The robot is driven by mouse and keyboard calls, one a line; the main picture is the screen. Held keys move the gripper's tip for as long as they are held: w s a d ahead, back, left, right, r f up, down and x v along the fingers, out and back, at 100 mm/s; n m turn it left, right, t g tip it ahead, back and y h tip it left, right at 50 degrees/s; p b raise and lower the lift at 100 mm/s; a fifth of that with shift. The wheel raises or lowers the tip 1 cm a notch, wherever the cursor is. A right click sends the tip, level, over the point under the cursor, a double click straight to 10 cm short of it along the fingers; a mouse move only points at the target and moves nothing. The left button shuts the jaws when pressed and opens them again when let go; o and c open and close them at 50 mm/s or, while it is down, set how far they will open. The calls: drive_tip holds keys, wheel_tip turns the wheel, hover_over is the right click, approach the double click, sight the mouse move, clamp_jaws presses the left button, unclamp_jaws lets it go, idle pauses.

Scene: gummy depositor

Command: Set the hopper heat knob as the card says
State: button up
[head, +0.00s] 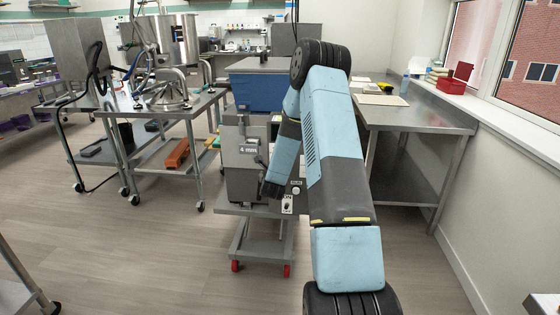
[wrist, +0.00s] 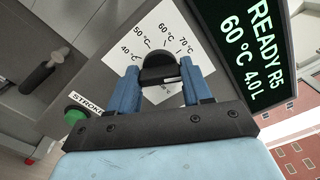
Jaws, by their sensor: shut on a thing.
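The hopper heat knob (wrist: 160,68) is black and sits on a white dial plate (wrist: 117,55) marked 40, 50, 60 and 70 °C in the wrist view. My gripper (wrist: 162,78) has its blue fingers on both sides of the knob and is shut on it. I cannot clearly make out the knob's pointer, and the fingers cover the lower part of the dial. A dark display (wrist: 247,50) right of the dial reads "READY R5", "60 °C" and "4.0 L" in green-white letters. In the head view, the grey depositor (head: 240,160) is partly behind my arm. I cannot identify the card.
A green button (wrist: 76,116) labelled "STROKE" is left of my gripper, and a dark handle (wrist: 45,72) is farther left. The depositor stands on a cart (head: 262,249) with red casters. Steel tables stand left (head: 125,103) and right (head: 425,117). The floor in front is clear.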

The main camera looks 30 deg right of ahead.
drive_tip(key=shift+s+f+m, duration=0.2)
drive_tip(key=shift+f+m, duration=0.1)
drive_tip(key=shift+m, duration=0.8)
drive_tip(key=o, duration=0.8)
drive_tip(key=shift+w, duration=0.1)
drive_tip(key=shift+o, duration=1.2)
drive_tip(key=shift+r, duration=0.15)
drive_tip(key=v, duration=1.3)
drive_tip(key=shift+s+a, duration=0.25)
drive_tip(key=shift+s, duration=0.05)
